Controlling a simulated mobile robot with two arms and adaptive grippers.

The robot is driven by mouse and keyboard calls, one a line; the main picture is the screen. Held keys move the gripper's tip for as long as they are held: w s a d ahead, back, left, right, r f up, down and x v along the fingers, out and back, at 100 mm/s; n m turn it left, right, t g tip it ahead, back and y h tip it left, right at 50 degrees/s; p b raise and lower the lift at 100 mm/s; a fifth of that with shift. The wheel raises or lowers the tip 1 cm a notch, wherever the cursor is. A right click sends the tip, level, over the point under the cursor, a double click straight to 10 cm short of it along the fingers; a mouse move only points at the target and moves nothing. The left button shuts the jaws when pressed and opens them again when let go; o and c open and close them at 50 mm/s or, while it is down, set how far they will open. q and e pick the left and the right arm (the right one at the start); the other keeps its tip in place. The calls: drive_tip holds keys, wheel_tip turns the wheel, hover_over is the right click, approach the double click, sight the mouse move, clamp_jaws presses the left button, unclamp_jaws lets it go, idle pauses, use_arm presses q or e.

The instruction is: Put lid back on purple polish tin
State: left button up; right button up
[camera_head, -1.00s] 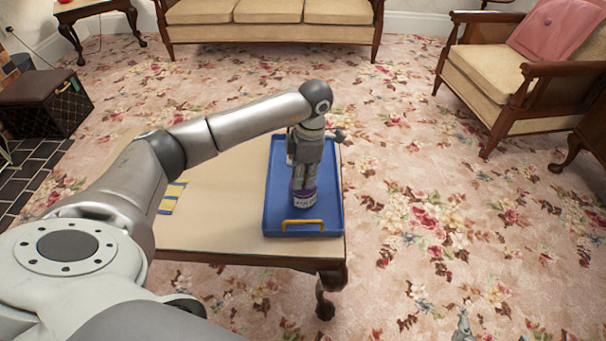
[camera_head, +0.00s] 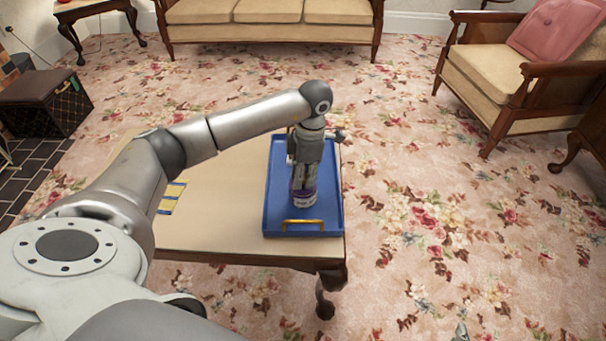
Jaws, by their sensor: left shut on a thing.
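The purple polish tin (camera_head: 304,199) stands upright on the blue tray (camera_head: 283,209), near its front handle. My right gripper does not show clearly in the view.
The tray lies on the right end of a low wooden table (camera_head: 215,222). A yellow and blue striped item (camera_head: 171,198) lies left of the tray. A sofa (camera_head: 270,20) stands behind, and an armchair (camera_head: 520,75) stands at right. The carpet between is clear.

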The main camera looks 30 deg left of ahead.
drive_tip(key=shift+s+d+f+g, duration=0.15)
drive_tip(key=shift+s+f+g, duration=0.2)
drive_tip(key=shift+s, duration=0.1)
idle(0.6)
use_arm(q)
drive_tip(key=shift+f, duration=0.15)
idle(0.3)
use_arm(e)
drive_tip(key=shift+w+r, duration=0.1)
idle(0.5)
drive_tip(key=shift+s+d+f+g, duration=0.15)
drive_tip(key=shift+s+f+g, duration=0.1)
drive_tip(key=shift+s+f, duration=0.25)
use_arm(q)
drive_tip(key=o, duration=1)
drive_tip(key=shift+c, duration=0.2)
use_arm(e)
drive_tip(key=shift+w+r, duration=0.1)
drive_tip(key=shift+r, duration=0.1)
use_arm(q)
drive_tip(key=shift+o, duration=0.4)
